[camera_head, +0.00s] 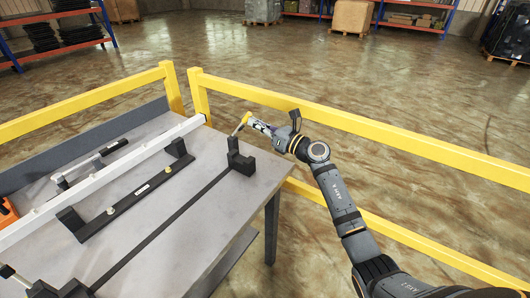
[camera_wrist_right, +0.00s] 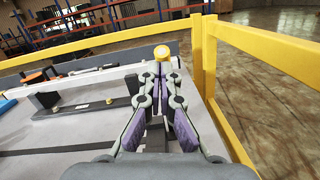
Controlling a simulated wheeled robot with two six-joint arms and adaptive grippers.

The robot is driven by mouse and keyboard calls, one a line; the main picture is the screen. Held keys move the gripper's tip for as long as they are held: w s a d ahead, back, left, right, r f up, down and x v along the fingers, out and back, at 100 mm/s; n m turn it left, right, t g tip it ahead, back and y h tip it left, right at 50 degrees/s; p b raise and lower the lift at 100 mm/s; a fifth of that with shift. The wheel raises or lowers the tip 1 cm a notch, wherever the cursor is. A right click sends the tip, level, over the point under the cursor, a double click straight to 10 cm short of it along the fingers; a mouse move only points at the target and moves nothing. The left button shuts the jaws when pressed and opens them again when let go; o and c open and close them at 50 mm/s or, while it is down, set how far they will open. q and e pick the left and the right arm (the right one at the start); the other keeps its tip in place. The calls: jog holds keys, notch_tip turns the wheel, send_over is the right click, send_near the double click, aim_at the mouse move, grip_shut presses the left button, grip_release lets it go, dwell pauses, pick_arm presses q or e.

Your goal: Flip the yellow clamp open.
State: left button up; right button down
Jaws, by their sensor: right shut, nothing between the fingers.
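The yellow clamp handle (camera_head: 241,123) stands tilted up from a black clamp block (camera_head: 239,158) at the table's right corner. In the right wrist view, its round yellow end (camera_wrist_right: 161,52) shows just beyond my fingertips. My right gripper (camera_head: 251,122) is shut and empty, with its tips close beside the handle's upper end; I cannot tell whether they touch. The right wrist view shows the two fingers (camera_wrist_right: 164,72) with their tips together, hiding part of the clamp. My left gripper is not in view.
The grey table (camera_head: 150,239) holds a long white bar (camera_head: 100,178), a black fixture bar (camera_head: 135,203) and a thin black rail (camera_head: 160,232). A yellow railing (camera_head: 400,142) runs behind the table and past my right arm. Shelves and boxes stand far back.

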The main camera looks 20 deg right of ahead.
jog(key=w+a+r+p, duration=0.2)
jog(key=w+r+p, duration=0.1)
jog(key=w+a+r+p, duration=0.1)
jog(key=r+p, duration=0.1)
jog(key=shift+w+a+r, duration=0.2)
jog(key=shift+w+a, duration=0.2)
jog(key=shift+w+a+r+g+h+p, duration=0.25)
jog(key=shift+w+a+g+h+p, duration=0.55)
jog(key=shift+p, duration=1.75)
jog(key=shift+w+a+r+g+h+p, duration=0.2)
jog(key=shift+w+a+g+h+p, duration=0.6)
jog(key=shift+p, duration=1.75)
jog(key=shift+w+a+g+y, duration=0.15)
jog(key=shift+w+g+y, duration=0.15)
jog(key=shift+w, duration=0.25)
jog(key=shift+r, duration=0.1)
